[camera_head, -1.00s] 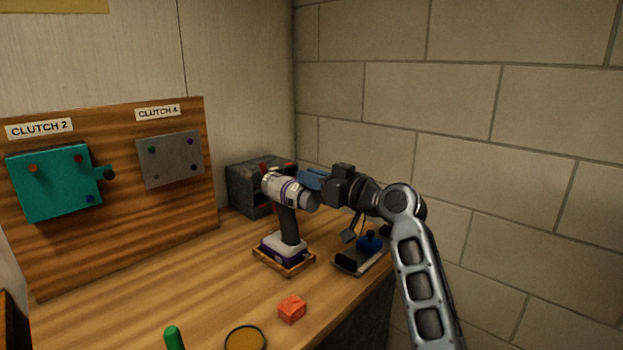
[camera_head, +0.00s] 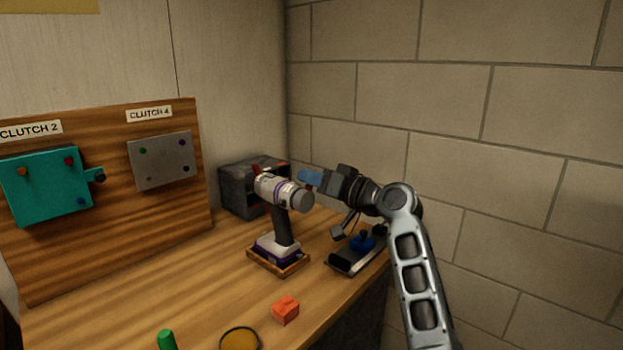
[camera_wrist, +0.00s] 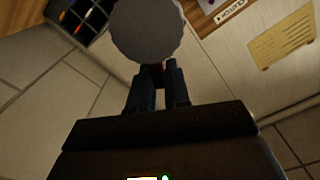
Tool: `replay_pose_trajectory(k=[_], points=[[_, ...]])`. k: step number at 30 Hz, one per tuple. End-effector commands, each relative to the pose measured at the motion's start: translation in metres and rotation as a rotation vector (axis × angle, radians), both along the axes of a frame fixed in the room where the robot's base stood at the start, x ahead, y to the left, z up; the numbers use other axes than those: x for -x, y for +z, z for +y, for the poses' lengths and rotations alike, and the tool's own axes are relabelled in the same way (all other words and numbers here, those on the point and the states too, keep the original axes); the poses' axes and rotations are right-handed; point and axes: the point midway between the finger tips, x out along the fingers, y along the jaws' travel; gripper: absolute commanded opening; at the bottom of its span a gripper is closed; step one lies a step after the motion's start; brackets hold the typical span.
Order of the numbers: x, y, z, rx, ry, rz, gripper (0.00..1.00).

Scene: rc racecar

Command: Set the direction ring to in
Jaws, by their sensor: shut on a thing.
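A white and purple drill (camera_head: 272,188) stands upright in a wooden holder (camera_head: 292,268). Its round grey front end (camera_head: 301,198) points right and also shows as a grey disc in the wrist view (camera_wrist: 147,28). My gripper (camera_head: 307,178) has blue fingers just behind and above this end. The disc hides most of the tab, and I cannot read any direction mark on the drill.
A dark open box (camera_head: 238,190) stands behind the drill. A grey tray with a blue knob (camera_head: 362,241) is to the right, by the table edge. An orange block (camera_head: 285,309) lies in front. A panel (camera_head: 110,235) stands at the left, and a block wall is close behind my arm.

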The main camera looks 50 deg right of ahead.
Motion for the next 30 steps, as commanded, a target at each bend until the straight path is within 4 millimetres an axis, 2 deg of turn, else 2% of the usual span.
replay_pose_trajectory(k=[8, 9, 15, 24, 30], points=[[0.000, 0.000, 0.000, 0.000, 0.000, 0.000, 0.00], [0.000, 0.000, 0.000, 0.000, 0.000, 0.000, 0.18], [0.000, 0.000, 0.000, 0.000, 0.000, 0.000, 0.37], [0.002, -0.001, 0.000, 0.001, -0.001, 0.000, 0.38], [0.028, -0.003, -0.001, 0.003, -0.003, -0.001, 0.38]])
